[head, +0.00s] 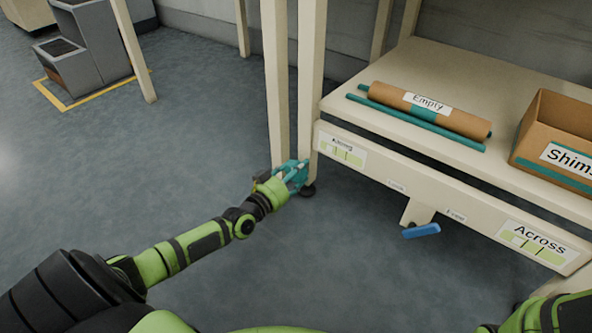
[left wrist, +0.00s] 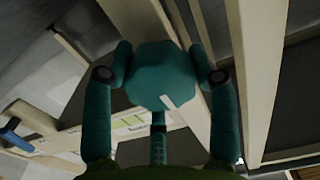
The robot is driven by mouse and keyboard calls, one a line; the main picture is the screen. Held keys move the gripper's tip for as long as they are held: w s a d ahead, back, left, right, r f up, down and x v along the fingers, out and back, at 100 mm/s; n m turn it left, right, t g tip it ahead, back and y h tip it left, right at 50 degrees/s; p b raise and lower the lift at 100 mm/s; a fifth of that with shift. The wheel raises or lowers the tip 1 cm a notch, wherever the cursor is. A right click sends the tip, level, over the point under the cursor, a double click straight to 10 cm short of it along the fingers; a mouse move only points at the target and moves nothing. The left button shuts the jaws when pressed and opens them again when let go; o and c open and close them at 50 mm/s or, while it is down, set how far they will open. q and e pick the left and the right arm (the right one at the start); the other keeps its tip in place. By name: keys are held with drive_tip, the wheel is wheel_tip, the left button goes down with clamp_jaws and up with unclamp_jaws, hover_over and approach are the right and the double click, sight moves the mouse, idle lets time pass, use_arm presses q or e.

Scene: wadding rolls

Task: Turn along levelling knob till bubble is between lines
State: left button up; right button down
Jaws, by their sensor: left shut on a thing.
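The teal levelling knob (left wrist: 160,78) is many-sided, has a white mark on its face and sits between the two teal fingers of my left gripper (left wrist: 160,80) in the left wrist view. The fingers are shut on its sides. In the head view, my left gripper (head: 294,174) is at the foot of the cream leg, and the knob is hard to tell from the fingers. The along level (head: 342,151) is a pale green vial with dark lines on the front rail, just right of that leg; its bubble is too small to make out. My right gripper is out of view.
The across level (head: 538,241) is on the rail's right end. A blue handle (head: 421,230) hangs below the rail. A brown roll marked Empty (head: 430,110) and a Shims box (head: 555,140) are on the shelf. The floor (head: 200,130) left of the leg is clear.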

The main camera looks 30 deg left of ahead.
use_arm(q)
drive_tip(key=shift+w+r, duration=0.15)
drive_tip(key=shift+r, duration=0.3)
drive_tip(key=shift+a+r+n, duration=0.1)
drive_tip(key=shift+n, duration=0.4)
drive_tip(key=shift+a+n+p, duration=0.1)
drive_tip(key=shift+n+p, duration=0.35)
drive_tip(key=shift+n, duration=0.75)
drive_tip(key=n, duration=0.6)
drive_tip(key=shift+a, duration=0.25)
drive_tip(key=shift+n, duration=0.3)
drive_tip(key=shift+a, duration=0.1)
drive_tip(key=o, duration=1.1)
drive_tip(key=shift+o, duration=0.2)
drive_tip(key=shift+f, duration=0.25)
